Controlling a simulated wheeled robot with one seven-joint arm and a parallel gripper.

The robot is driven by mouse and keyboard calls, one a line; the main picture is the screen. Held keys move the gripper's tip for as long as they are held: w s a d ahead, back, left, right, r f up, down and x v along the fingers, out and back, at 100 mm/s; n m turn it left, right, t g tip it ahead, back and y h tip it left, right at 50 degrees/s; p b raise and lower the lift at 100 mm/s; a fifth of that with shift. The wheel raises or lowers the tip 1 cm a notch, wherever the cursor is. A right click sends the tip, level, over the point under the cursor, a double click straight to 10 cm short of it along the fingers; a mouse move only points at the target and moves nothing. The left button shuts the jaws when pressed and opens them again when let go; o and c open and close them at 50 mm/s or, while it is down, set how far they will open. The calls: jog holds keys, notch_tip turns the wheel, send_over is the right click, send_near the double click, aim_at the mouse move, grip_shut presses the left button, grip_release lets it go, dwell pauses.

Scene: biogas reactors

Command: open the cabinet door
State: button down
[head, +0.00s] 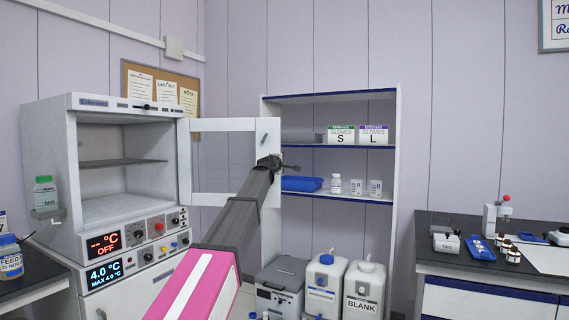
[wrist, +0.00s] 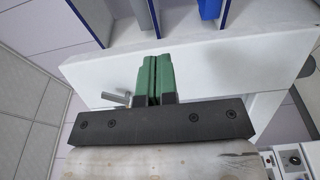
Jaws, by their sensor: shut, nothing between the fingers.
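The upper white cabinet (head: 125,205) stands at the left in the head view with its front open, showing a shelf and an empty interior. Its windowed door (head: 186,165) is swung wide out to the right. A small handle (head: 264,139) is near the door's free edge. My gripper (head: 288,168) is by that free edge, partly hidden behind my own arm. In the wrist view my gripper's green fingers (wrist: 154,75) are together and empty, over the white door (wrist: 215,75). The handle (wrist: 116,98) is left of the fingers. I cannot tell whether the fingers touch the door.
An open shelf (head: 330,197) with glove boxes, a blue tray and white bottles stands behind the door. White jugs (head: 323,285) and a grey box (head: 280,285) are below it. A dark-topped bench (head: 440,262) is at the right. A green-capped bottle (head: 45,192) is beside the cabinet.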

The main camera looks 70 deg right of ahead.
jog(key=s+a, duration=0.4)
jog(key=s, duration=0.3)
jog(key=shift+s+a, duration=0.25)
jog(key=shift+a, duration=0.15)
